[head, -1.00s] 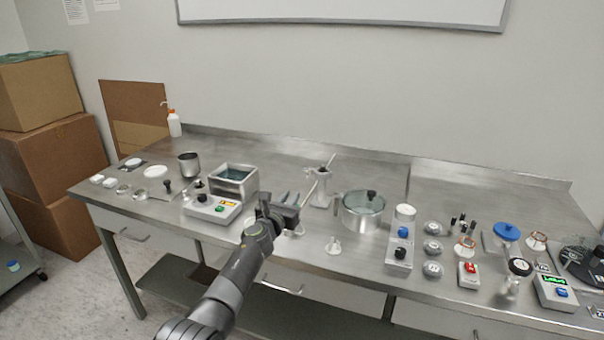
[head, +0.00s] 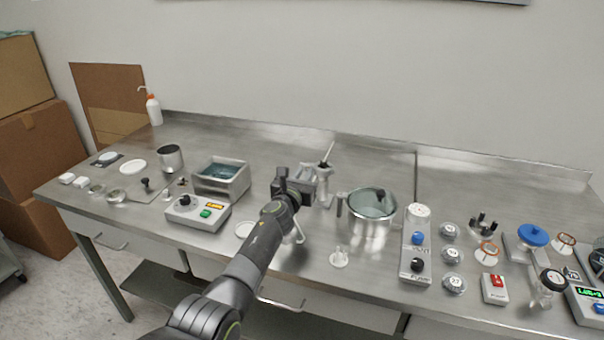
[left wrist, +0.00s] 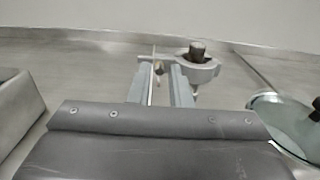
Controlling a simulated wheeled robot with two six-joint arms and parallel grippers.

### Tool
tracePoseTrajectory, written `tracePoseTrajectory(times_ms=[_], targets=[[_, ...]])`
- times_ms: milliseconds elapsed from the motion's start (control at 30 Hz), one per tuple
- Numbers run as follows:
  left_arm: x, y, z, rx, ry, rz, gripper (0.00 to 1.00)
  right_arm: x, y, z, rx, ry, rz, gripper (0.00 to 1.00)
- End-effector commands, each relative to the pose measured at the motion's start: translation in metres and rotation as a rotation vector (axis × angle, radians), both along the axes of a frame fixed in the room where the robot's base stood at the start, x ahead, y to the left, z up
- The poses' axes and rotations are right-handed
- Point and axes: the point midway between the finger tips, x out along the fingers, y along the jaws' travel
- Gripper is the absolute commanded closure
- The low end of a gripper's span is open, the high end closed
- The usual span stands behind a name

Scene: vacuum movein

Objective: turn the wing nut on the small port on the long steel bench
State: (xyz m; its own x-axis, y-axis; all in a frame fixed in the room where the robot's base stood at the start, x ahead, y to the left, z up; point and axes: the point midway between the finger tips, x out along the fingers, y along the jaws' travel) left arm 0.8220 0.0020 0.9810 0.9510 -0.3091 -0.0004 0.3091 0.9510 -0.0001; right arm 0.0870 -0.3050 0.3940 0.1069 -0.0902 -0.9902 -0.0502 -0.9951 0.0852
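A grey port fitting (head: 325,186) with a dark top stands on the long steel bench (head: 290,150), near its middle. In the left wrist view the fitting (left wrist: 205,72) shows as a grey clamp-like body with a dark cylinder on top. My left gripper (head: 309,181) is just left of the fitting. In the left wrist view my gripper (left wrist: 160,80) is open; I cannot tell whether the fingers touch the brass piece. My right gripper is not in view.
A lidded glass-topped pot (head: 371,213) stands close on the right. A metal bath (head: 221,180) and a control box (head: 198,212) stand on the left. The bench behind the fitting is mostly clear.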

Motion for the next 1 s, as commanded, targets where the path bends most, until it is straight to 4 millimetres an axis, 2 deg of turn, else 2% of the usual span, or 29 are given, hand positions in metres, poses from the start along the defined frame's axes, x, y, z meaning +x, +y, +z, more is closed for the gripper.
tracePoseTrajectory(times_ms=[100, 233, 667, 1000], targets=[[0.0, 0.0001, 0.0002, 0.0, 0.0, 0.0, 0.84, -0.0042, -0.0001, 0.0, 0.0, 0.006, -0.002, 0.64], [0.0001, 0.0002, 0.0002, 0.0, 0.0, 0.0, 1.0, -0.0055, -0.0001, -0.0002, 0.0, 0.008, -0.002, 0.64], [0.0002, 0.0005, 0.0, -0.06, 0.019, 0.0, 1.0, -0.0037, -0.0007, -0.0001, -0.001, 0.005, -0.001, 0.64], [0.0004, 0.0013, -0.0002, -0.284, 0.092, 0.0, 1.0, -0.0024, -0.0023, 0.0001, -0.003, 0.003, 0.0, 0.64]])
